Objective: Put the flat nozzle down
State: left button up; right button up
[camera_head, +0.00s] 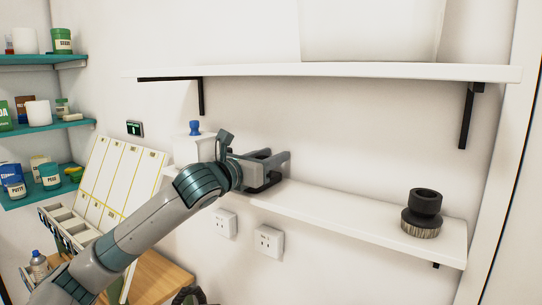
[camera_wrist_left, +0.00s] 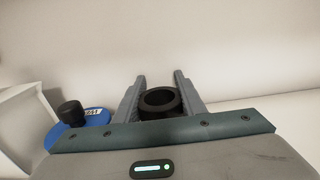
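My left gripper (camera_head: 268,170) reaches over the left part of the lower white shelf, near the wall. In the left wrist view, a black round collar, which I take as the flat nozzle (camera_wrist_left: 160,100), sits between its two fingers (camera_wrist_left: 160,82). The fingers lie close against both sides of the collar. The nozzle's lower part is hidden by the gripper body, and I cannot tell whether it touches the shelf (camera_head: 335,208). In the head view, dark parts show between the fingers, hard to separate from them. My right gripper is in neither view.
A black round brush nozzle (camera_head: 424,212) stands at the shelf's right end. The shelf between is clear. An upper shelf (camera_head: 330,70) overhangs. A white box (camera_head: 190,150) stands left of the gripper. A blue disc with a black knob (camera_wrist_left: 70,112) shows in the wrist view.

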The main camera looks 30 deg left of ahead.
pick_arm(q)
jog(key=o, duration=0.4)
jog(key=shift+r, duration=0.2)
jog(key=shift+s+a+f, duration=0.1)
jog(key=shift+s+a, duration=0.05)
jog(key=shift+s, duration=0.4)
jog(key=s+b, duration=0.1)
jog(key=s, duration=0.3)
jog(key=s+a+b, duration=0.1)
jog(key=s, duration=0.1)
jog(key=shift+s+b, duration=0.3)
jog(key=shift+s+a+b, duration=0.2)
jog(key=shift+s+b, duration=0.25)
jog(key=shift+s, duration=1.65)
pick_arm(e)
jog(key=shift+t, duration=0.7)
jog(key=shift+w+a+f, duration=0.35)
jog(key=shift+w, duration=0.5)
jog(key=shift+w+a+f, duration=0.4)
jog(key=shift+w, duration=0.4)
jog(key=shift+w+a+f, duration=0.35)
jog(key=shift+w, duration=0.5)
